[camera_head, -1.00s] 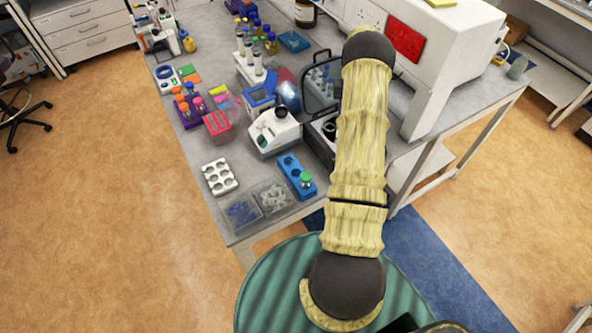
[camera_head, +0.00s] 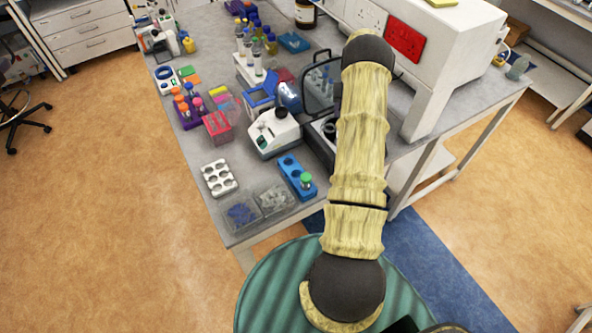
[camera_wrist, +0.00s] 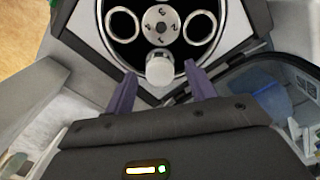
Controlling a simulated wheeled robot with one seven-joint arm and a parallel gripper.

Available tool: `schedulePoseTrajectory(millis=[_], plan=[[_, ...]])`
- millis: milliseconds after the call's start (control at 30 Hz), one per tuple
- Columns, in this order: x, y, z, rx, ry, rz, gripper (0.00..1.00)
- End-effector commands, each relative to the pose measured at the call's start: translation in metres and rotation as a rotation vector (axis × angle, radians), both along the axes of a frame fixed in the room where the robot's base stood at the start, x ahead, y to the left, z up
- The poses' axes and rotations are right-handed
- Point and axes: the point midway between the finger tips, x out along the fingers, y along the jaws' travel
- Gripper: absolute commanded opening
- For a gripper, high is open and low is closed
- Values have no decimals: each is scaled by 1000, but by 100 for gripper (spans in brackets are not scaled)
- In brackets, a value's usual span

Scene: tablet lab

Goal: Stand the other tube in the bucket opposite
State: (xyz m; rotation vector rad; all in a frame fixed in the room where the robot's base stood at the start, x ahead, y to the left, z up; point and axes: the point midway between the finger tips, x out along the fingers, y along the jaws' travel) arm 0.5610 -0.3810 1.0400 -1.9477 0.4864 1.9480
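A green-capped tube (camera_head: 306,181) stands in the blue rack (camera_head: 289,166) near the front of the bench. The open centrifuge (camera_head: 316,134) is largely behind my arm in the head view. The wrist view shows its rotor (camera_wrist: 163,22) with an empty round bucket on the left (camera_wrist: 122,25) and another on the right (camera_wrist: 200,26). A white round-topped piece, apparently a tube cap (camera_wrist: 160,68), sits at the rotor's near side. My gripper (camera_wrist: 162,82) is open, its fingers on either side of that piece with gaps between. The rotor's far side is cut off.
The raised centrifuge lid (camera_head: 320,87) stands behind the opening, close to my arm. A small white device (camera_head: 273,131) is left of it. A white rack (camera_head: 219,177) and clear bins (camera_head: 241,213) are at the front left. A large white machine (camera_head: 445,50) stands to the right.

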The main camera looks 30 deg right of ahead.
Motion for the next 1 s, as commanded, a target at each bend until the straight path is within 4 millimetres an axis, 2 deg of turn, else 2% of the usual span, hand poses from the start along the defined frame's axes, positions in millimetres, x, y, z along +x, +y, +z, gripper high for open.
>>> schedulePoseTrajectory(millis=[267, 433, 567, 1000], plan=[[0, 0, 2, 0, -1, 0, 55], [1, -1, 18, -3, -3, 0, 55], [1, -1, 40, -3, -3, 0, 55], [1, -1, 129, -3, -4, 0, 55]])
